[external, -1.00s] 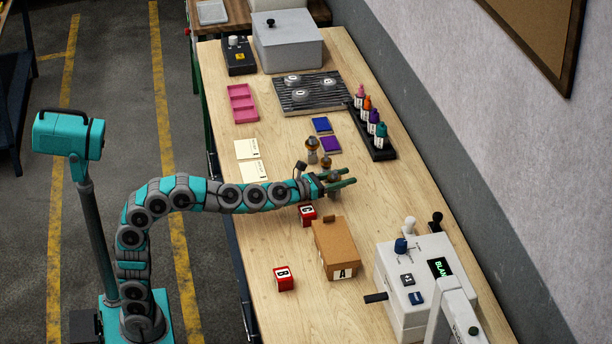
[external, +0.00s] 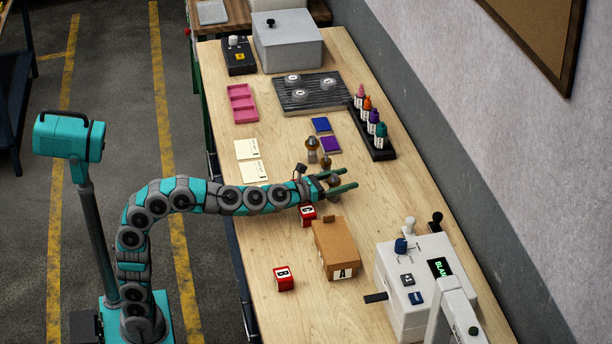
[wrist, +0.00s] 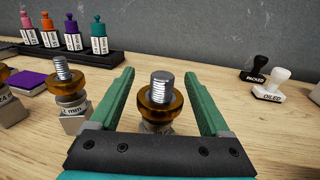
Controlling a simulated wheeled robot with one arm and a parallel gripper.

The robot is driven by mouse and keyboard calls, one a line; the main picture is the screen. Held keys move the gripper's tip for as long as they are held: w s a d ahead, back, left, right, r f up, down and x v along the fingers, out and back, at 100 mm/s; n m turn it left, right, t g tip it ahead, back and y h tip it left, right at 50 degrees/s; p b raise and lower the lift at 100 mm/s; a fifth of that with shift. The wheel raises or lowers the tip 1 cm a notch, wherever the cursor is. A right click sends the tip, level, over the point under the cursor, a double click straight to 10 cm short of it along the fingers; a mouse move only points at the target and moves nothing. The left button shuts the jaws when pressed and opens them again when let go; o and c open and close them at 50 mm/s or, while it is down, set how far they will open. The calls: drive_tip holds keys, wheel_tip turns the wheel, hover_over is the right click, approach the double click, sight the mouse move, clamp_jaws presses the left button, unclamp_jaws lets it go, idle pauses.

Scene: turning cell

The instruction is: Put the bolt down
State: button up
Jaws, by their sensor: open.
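A bolt (wrist: 162,88) with a silver threaded shank and an amber collar stands upright between the spread green fingers of my gripper (wrist: 167,100) in the wrist view. Gaps show on both sides of the collar, so the fingers do not touch it there. Its lower part is mostly hidden behind my gripper's palm. In the external view my gripper (external: 342,182) is open low over the bench, around the same dark bolt (external: 334,181). A similar bolt (wrist: 68,90) stands to the left on a grey labelled base, with another at the left picture edge.
A red block C (external: 307,215) and a cardboard box A (external: 335,248) are close to my gripper. Red block B (external: 284,278) is nearer the front. A bottle rack (external: 372,135) and two stamps (wrist: 268,84) stand toward the wall.

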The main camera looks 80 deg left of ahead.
drive_tip(key=shift+r+p, duration=0.3)
drive_tip(key=shift+r, duration=0.1)
drive_tip(key=shift+a+r+p, duration=0.1)
drive_tip(key=shift+r+p, duration=0.35)
drive_tip(key=shift+r, duration=0.05)
drive_tip(key=s, duration=0.3)
drive_tip(key=s+d+b, duration=0.1)
drive_tip(key=s, duration=0.3)
drive_tip(key=s+d, duration=0.1)
drive_tip(key=s, duration=0.2)
drive_tip(key=shift+s+d+f, duration=0.15)
drive_tip(key=shift+s+f, duration=0.1)
drive_tip(key=shift+s, duration=0.05)
drive_tip(key=shift+s+d+f, duration=0.1)
drive_tip(key=shift+s+f, duration=0.05)
drive_tip(key=shift+s, duration=0.4)
drive_tip(key=shift+c, duration=1.3)
